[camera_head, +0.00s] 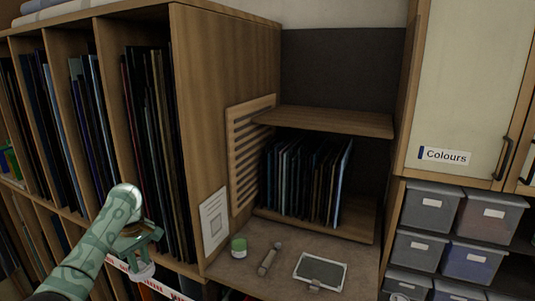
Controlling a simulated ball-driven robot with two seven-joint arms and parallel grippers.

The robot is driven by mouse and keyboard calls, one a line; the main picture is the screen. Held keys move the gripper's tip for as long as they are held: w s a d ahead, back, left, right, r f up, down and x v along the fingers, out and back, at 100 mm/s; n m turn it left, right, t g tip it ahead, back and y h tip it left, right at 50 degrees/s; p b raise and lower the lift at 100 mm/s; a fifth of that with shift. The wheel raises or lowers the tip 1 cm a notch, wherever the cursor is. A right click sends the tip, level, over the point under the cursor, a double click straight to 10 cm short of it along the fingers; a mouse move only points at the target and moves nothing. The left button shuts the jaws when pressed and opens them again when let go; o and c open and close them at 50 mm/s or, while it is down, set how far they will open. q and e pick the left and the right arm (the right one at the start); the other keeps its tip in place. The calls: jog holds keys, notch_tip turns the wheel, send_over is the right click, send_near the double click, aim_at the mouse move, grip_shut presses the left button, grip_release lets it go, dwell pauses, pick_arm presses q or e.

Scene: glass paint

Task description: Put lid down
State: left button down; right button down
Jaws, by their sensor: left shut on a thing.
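My left gripper (139,250) is at the lower left, in front of the shelf unit and left of the worktop. It is shut on a small pale round thing (142,271), which I take to be the lid; the fingers hide part of it and its shape is hard to make out. A small jar (239,247) with green and pale bands stands upright on the worktop (228,271), right of the gripper and apart from it. I cannot tell whether the jar is open. My right gripper is not in view.
On the worktop lie a short cylindrical tool (269,259) and a flat tray or slab with a pale rim (320,271). A rack of glass sheets (305,180) stands behind them. Tall dividers with sheets (155,120) rise at left. Grey drawers (432,208) stand at right.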

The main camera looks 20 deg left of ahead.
pick_arm(q)
jog(key=w+d+r+m, duration=0.2)
jog(key=d, duration=1.2)
jog(key=s+d+r+m, duration=0.3)
jog(key=d+r+m, duration=0.15)
jog(key=d, duration=0.45)
jog(key=s+d+r+m, duration=0.2)
jog(key=d+r+m, duration=0.25)
jog(key=d, duration=0.35)
jog(key=s+d+f+m, duration=0.15)
jog(key=s+m, duration=0.25)
jog(key=s, duration=0.4)
notch_tip(320, 180, down, 33)
jog(key=b, duration=3.1)
jog(key=shift+f+m, duration=0.15)
jog(key=shift+m, duration=0.25)
